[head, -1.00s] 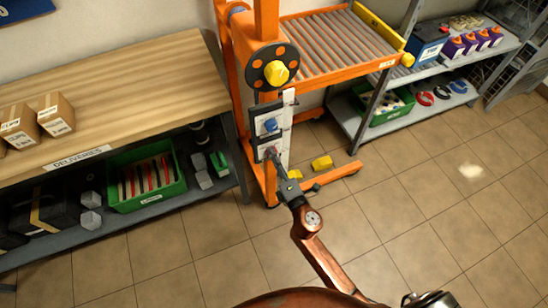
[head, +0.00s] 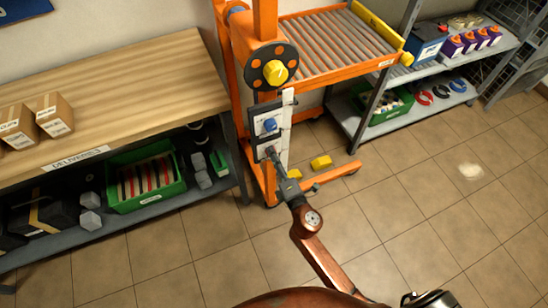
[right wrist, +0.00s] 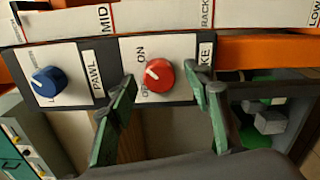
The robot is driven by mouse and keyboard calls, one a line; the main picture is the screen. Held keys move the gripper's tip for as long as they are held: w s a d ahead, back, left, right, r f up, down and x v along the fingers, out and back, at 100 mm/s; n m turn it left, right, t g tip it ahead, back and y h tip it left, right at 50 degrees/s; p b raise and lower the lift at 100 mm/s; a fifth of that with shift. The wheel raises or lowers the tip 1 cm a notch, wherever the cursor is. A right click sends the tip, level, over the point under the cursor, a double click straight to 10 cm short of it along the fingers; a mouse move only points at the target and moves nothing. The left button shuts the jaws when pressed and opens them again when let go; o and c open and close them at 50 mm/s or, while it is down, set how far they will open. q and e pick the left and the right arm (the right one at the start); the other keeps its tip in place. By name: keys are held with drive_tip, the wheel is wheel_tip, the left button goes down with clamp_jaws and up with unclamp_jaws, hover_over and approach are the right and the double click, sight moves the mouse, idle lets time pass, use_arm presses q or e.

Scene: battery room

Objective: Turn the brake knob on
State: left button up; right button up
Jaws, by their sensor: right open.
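The brake knob (right wrist: 159,74) is a red round knob on a white plate with ON and a partly covered off label beside it. Its pale pointer mark faces the left side of the knob in the right wrist view; I cannot tell which label it lines up with. My right gripper (right wrist: 161,82) is open, with one green-grey finger on each side of the red knob and no clear grip on it. In the head view the right gripper (head: 275,160) reaches the lower plate of the orange lift's panel and hides most of the knob.
A blue pawl knob (right wrist: 48,82) sits beside the brake plate, above it in the head view (head: 269,124). A yellow-centred wheel (head: 276,72) is higher on the orange lift. A wooden bench (head: 110,95) stands left, a grey shelf (head: 425,75) right. The tiled floor in front is open.

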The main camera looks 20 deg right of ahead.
drive_tip(key=s, duration=0.7)
drive_tip(key=shift+s, duration=0.25)
drive_tip(key=shift+d, duration=0.1)
